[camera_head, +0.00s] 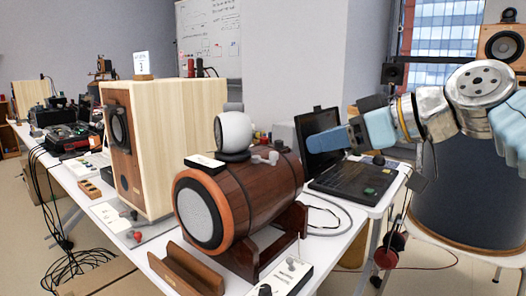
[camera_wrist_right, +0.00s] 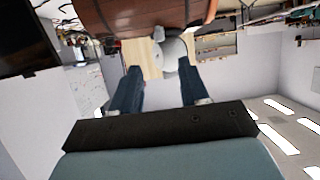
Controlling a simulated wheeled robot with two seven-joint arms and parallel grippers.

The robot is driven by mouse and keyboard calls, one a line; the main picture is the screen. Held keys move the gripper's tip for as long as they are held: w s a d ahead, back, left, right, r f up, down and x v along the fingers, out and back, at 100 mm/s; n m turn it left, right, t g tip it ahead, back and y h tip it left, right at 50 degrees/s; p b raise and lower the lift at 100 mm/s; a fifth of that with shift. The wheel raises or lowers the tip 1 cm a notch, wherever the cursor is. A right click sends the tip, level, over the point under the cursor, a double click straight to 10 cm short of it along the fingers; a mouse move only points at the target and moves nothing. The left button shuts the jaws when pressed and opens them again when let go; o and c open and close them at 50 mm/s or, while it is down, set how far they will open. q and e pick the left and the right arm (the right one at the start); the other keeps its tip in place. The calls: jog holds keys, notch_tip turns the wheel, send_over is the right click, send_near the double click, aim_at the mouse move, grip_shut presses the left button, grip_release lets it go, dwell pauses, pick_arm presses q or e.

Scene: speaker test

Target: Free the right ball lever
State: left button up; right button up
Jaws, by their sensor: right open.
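A brown wooden barrel speaker (camera_head: 252,205) with an orange rim lies on a dark wooden cradle on the table. A white ball (camera_head: 234,131) sits in a dark base on top of it. A small grey lever (camera_head: 273,157) stands on the barrel just right of the ball. In the right wrist view the barrel (camera_wrist_right: 140,14), ball (camera_wrist_right: 173,52) and a small light lever (camera_wrist_right: 158,34) appear beyond the fingertips. My right gripper (camera_head: 316,143) is right of the ball and lever, apart from them. Its fingers (camera_wrist_right: 160,78) are open with nothing between them. My left gripper is not in view.
A tall box speaker (camera_head: 185,130) stands left of the barrel. A black laptop (camera_head: 355,179) lies behind, below my right arm. A wooden trough (camera_head: 187,270) and a white switch panel (camera_head: 286,276) are at the table's front. A cable loops right of the barrel.

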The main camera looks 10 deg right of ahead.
aim_at(276, 153)
jog(key=p+x, duration=0.1)
jog(key=x, duration=1.1)
jog(key=shift+w+a+f, duration=0.1)
jog(key=shift+w+f, duration=0.1)
jog(key=shift+f, duration=0.05)
jog(key=shift+c, duration=0.3)
grip_shut()
